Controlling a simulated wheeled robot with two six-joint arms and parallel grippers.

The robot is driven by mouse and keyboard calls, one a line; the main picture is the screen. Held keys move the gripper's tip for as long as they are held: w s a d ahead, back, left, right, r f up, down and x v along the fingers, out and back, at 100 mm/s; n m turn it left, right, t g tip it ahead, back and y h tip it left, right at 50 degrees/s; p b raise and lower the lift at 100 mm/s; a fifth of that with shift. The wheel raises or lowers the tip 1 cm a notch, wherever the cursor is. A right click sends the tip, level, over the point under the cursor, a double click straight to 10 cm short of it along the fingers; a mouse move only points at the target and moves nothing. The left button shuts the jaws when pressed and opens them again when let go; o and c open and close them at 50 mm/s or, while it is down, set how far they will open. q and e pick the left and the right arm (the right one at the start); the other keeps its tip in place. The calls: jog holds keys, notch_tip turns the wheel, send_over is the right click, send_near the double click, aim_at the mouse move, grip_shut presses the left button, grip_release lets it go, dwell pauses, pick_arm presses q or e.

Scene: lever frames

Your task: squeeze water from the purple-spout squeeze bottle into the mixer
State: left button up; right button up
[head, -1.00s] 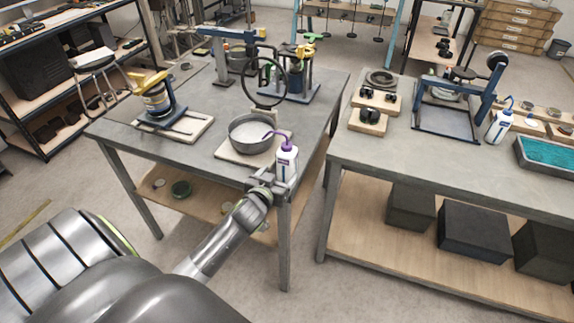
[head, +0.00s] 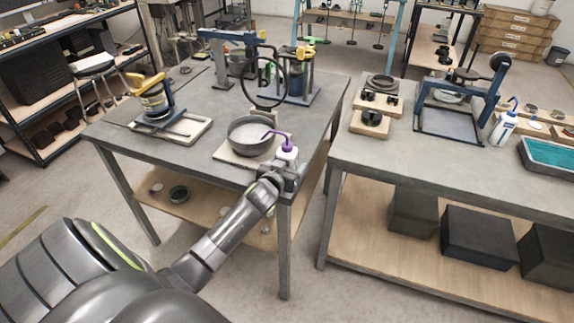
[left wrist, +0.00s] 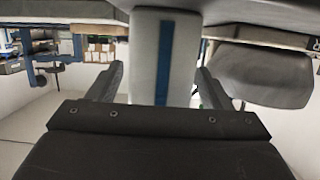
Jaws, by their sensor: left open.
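The squeeze bottle (head: 286,151) is white with a purple spout pointing left towards the mixer (head: 250,146), a round grey pan on a pale board with a large dark ring behind it. The bottle stands upright at the table's near right corner. My left gripper (head: 280,176) is at the bottle and hides its lower body. In the left wrist view the white bottle (left wrist: 147,60), with a blue strip, fills the space between the open fingers of my left gripper (left wrist: 157,82). Gaps show on both sides. My right gripper is not in view.
A second white bottle with a blue spout (head: 503,127) stands on the right table (head: 440,170) near a teal-filled tray (head: 553,154). A yellow-handled device (head: 155,104) stands on the left of the near table (head: 200,165). A gap separates the tables.

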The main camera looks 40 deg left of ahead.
pick_arm(q)
jog(key=c, duration=0.8)
jog(key=shift+o, duration=0.2)
jog(key=shift+r, duration=0.2)
